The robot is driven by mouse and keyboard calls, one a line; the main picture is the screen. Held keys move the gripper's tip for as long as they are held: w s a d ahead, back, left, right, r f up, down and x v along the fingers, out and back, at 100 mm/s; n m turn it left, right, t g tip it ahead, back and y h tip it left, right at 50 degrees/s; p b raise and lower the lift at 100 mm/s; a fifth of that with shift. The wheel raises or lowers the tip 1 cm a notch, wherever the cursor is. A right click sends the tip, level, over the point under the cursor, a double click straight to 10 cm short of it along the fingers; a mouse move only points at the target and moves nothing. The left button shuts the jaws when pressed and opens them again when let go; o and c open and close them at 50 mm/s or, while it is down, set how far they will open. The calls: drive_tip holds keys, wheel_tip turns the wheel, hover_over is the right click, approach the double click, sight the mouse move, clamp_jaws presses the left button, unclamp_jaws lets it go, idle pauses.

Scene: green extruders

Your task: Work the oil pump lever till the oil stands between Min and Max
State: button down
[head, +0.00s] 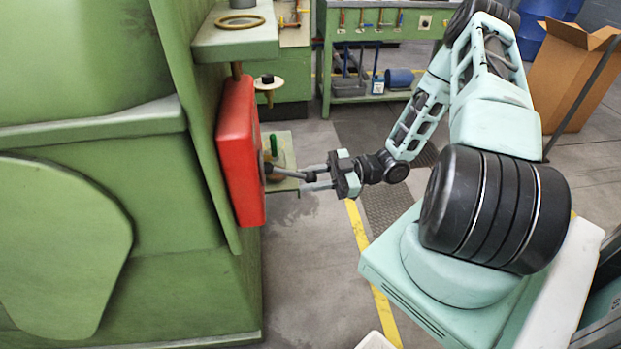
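The red oil pump box (238,152) is fixed to the side of the green machine and is seen nearly edge-on. Its front faces right, so the oil level and the Min and Max marks are hidden. A dark rod (288,174), which looks like the pump lever, sticks out of that front to the right. My gripper (304,178) comes in level from the right, its two fingers pointing at the box. The rod's outer end lies at or between the fingertips. I cannot tell whether the fingers press on it.
The green machine (90,210) fills the left side. A small green ledge (284,186) with a green-topped brass part stands behind the rod. A green bench (408,95) and a cardboard box (560,75) are at the back. The floor (310,260) right of the box is clear.

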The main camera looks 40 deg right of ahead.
drive_tip(key=shift+s+d+r+g+h+p, duration=0.15)
drive_tip(key=shift+r+g+h+p, duration=0.2)
drive_tip(key=shift+r+h+p, duration=0.7)
drive_tip(key=shift+s+d+r+g+h+p, duration=0.1)
drive_tip(key=shift+r+g+h+p, duration=0.35)
drive_tip(key=shift+p, duration=1.05)
drive_tip(key=shift+s+d+r+g+h+p, duration=0.15)
drive_tip(key=shift+r+h+p, duration=0.25)
drive_tip(key=shift+r+p, duration=0.75)
drive_tip(key=r+g+h+p, duration=0.1)
drive_tip(key=r+h+p, duration=0.1)
drive_tip(key=p, duration=0.2)
drive_tip(key=shift+w+g, duration=0.15)
drive_tip(key=shift+g, duration=0.1)
drive_tip(key=shift+w+a+r+m+g+h+p, duration=0.15)
drive_tip(key=shift+r+m+g+h+p, duration=0.2)
drive_tip(key=shift+r+h+p, duration=0.55)
drive_tip(key=shift+w+a+p, duration=0.1)
drive_tip(key=shift+a+p, duration=0.1)
drive_tip(key=shift+p, duration=0.5)
drive_tip(key=shift+y, duration=0.3)
drive_tip(key=c, duration=1.1)
unclamp_jaws()
drive_tip(key=shift+c, duration=0.2)
